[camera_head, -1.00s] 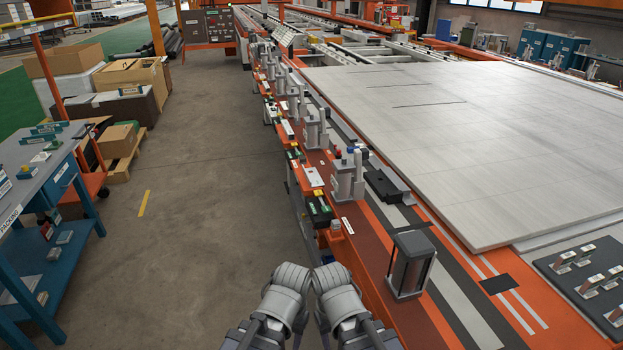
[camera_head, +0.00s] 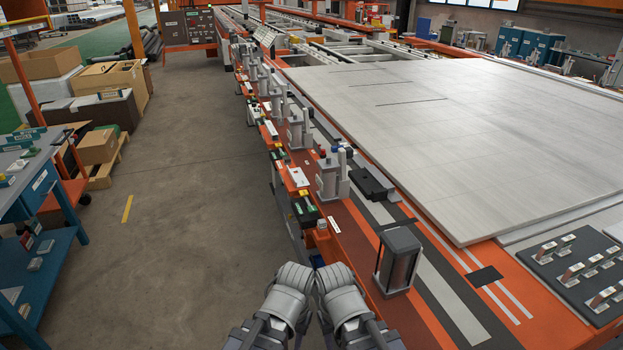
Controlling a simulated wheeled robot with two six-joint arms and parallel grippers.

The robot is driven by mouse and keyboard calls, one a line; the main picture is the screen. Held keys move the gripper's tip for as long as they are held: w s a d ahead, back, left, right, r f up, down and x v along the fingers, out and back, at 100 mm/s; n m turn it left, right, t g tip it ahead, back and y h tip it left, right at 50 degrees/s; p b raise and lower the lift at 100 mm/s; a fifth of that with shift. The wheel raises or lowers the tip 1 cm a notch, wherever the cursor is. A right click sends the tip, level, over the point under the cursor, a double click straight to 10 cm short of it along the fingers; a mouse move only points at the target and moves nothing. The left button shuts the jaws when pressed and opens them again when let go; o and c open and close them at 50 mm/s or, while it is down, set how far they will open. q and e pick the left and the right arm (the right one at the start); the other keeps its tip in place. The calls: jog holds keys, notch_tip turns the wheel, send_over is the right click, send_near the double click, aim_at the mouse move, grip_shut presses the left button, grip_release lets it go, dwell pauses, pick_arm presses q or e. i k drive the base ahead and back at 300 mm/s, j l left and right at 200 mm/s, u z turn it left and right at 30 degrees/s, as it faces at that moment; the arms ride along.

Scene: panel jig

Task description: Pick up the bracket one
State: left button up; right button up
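A dark plate (camera_head: 548,272) at the right edge of the orange jig holds several small upright metal brackets (camera_head: 572,270) with pale tags. The tags are too small to read, so I cannot tell which is bracket one. My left gripper (camera_head: 294,275) and my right gripper (camera_head: 334,278) are side by side at the bottom centre, close together, in front of the jig's near edge. Both are well to the left of the bracket plate and apart from it. Their fingertips do not show clearly, and I see nothing held in them.
A grey-black upright block (camera_head: 397,260) stands on the jig edge just right of my grippers. Several grey clamps (camera_head: 332,175) line the jig's rail. A large pale panel (camera_head: 450,130) covers the jig. A blue workbench (camera_head: 40,215) stands left; the floor (camera_head: 185,200) between is clear.

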aim_at(299, 179)
jog(key=i+j+z, duration=0.1)
jog(key=z, duration=0.35)
jog(key=j+z, duration=0.15)
jog(key=z, duration=0.25)
jog(key=j+z, duration=0.2)
jog(key=z, duration=0.25)
jog(key=j+z, duration=0.2)
jog(key=j, duration=0.4)
jog(key=j+z, duration=0.25)
jog(key=j, duration=0.4)
jog(key=k+j+z, duration=0.2)
jog(key=j, duration=0.4)
jog(key=j+z, duration=0.25)
jog(key=j, duration=0.35)
jog(key=k+j, duration=0.1)
jog(key=j, duration=0.4)
jog(key=k+j, duration=0.1)
jog(key=j, duration=0.9)
jog(key=i, duration=0.3)
